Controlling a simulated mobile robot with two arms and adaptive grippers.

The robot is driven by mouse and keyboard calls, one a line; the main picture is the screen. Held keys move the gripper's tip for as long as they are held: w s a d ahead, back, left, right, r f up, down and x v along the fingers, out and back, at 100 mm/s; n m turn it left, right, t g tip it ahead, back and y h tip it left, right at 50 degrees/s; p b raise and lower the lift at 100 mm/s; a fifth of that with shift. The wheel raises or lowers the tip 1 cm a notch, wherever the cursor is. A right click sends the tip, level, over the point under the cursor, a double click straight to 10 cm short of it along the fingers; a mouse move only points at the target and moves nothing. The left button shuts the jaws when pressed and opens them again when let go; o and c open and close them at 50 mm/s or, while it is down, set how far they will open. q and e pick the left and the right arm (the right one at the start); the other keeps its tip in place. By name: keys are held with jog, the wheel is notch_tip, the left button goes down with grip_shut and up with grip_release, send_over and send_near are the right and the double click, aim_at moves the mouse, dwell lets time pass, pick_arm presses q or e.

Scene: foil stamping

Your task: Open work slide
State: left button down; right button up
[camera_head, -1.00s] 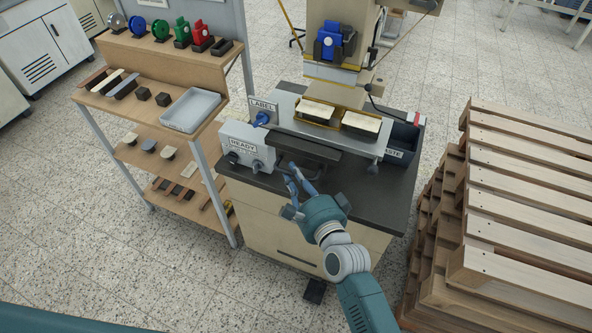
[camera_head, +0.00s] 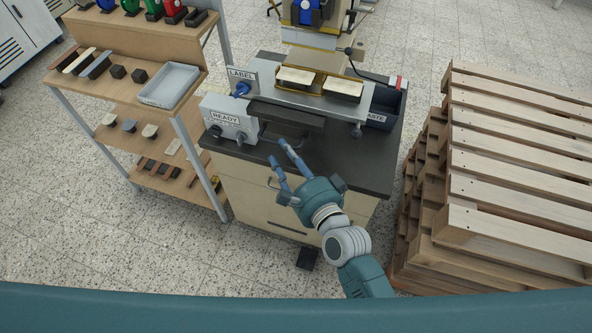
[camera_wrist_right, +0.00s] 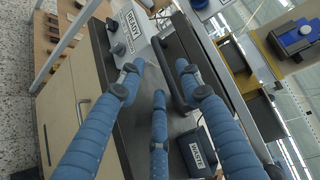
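The work slide (camera_head: 286,116) shows as a dark block at the front of the stamping machine, with a dark bar handle (camera_head: 284,134) below its front edge. My right gripper (camera_head: 279,152) is open, its blue fingers spread, just in front of the handle. In the right wrist view the handle (camera_wrist_right: 168,76) stands beyond the spread fingertips of the gripper (camera_wrist_right: 160,74). I see no finger closed around it, and contact cannot be told. My left gripper is not in view.
The READY box (camera_head: 229,120) stands left of the slide, below the LABEL sign (camera_head: 242,75). A dark waste bin (camera_head: 385,108) is at the right. Wooden shelves (camera_head: 135,70) stand left and stacked pallets (camera_head: 510,170) right. Bare dark counter (camera_head: 350,165) lies right of the gripper.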

jog(key=v, duration=0.7)
jog(key=shift+s, duration=0.35)
jog(key=shift+d, duration=0.1)
jog(key=s+d+f+n+g+h, duration=0.1)
jog(key=s+d+f+n+g, duration=0.15)
jog(key=f, duration=0.85)
jog(key=s+d+f+n+g+h, duration=0.2)
jog(key=s+d+f+n, duration=0.15)
jog(key=f, duration=0.85)
jog(key=s+d+f+n+g+h, duration=0.1)
jog(key=s+d+f+n+g, duration=0.2)
jog(key=f, duration=0.8)
jog(key=s+d+f+n+g+h, duration=0.1)
jog(key=s+d+f, duration=0.3)
jog(key=s, duration=0.5)
jog(key=s+d+f+n+g+h, duration=0.1)
jog(key=s+d+f+n+g, duration=0.2)
jog(key=s+f, duration=0.5)
jog(key=s+d+f+n+g+h, duration=0.1)
jog(key=s+d+f+n+g, duration=0.1)
jog(key=s+d+f, duration=0.5)
jog(key=s+n, duration=0.1)
jog(key=s, duration=0.3)
jog(key=shift+s+n+h+b, duration=0.3)
jog(key=shift+s+b, duration=0.1)
